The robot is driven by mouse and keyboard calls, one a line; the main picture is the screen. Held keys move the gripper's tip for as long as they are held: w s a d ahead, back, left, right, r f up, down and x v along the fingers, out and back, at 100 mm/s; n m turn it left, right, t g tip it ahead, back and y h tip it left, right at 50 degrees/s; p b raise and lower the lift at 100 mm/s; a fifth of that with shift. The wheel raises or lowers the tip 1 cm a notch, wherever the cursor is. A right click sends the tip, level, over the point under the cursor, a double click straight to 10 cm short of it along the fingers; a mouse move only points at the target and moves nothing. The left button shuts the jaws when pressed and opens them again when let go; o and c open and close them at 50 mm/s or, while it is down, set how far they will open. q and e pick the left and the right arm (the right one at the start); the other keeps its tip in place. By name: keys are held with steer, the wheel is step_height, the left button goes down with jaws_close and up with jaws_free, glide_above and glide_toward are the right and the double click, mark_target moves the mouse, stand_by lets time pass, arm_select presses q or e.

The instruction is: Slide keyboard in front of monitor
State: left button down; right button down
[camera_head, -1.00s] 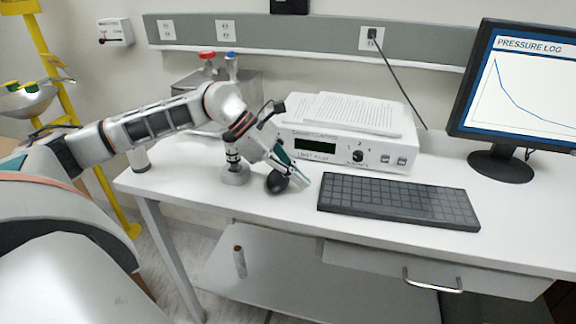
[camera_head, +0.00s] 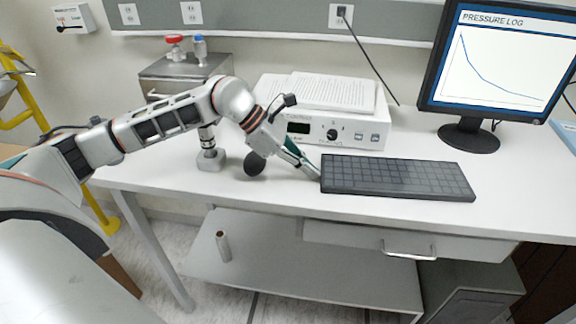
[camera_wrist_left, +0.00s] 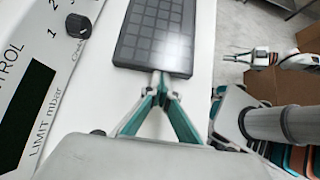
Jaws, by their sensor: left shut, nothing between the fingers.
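The black keyboard (camera_head: 398,177) lies flat near the front edge of the white desk, in front of and a little left of the monitor (camera_head: 497,55). The monitor's round stand (camera_head: 468,139) is behind the keyboard's right part. My left gripper (camera_head: 317,173) is shut and empty, low over the desk at the keyboard's left end. In the left wrist view my left gripper's tips (camera_wrist_left: 160,78) meet the near short edge of the keyboard (camera_wrist_left: 157,38) and seem to touch it. My right gripper (camera_wrist_left: 240,59) shows small at the right of the wrist view; its jaw opening is unclear.
A white control box (camera_head: 325,115) stands behind the keyboard's left part, with a cable above it. The desk right of the keyboard (camera_head: 515,190) is clear. A drawer handle (camera_head: 408,251) sticks out below.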

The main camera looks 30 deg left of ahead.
mark_target(395, 178)
arm_select(q)
steer(key=w+d, duration=0.2)
steer(key=d, duration=0.4)
steer(key=w+d, duration=0.3)
steer(key=d, duration=0.3)
steer(key=w+d, duration=0.2)
steer(key=d, duration=0.4)
steer(key=shift+w, duration=0.25)
steer(key=shift+a+r, duration=0.1)
steer(key=shift+r, duration=0.05)
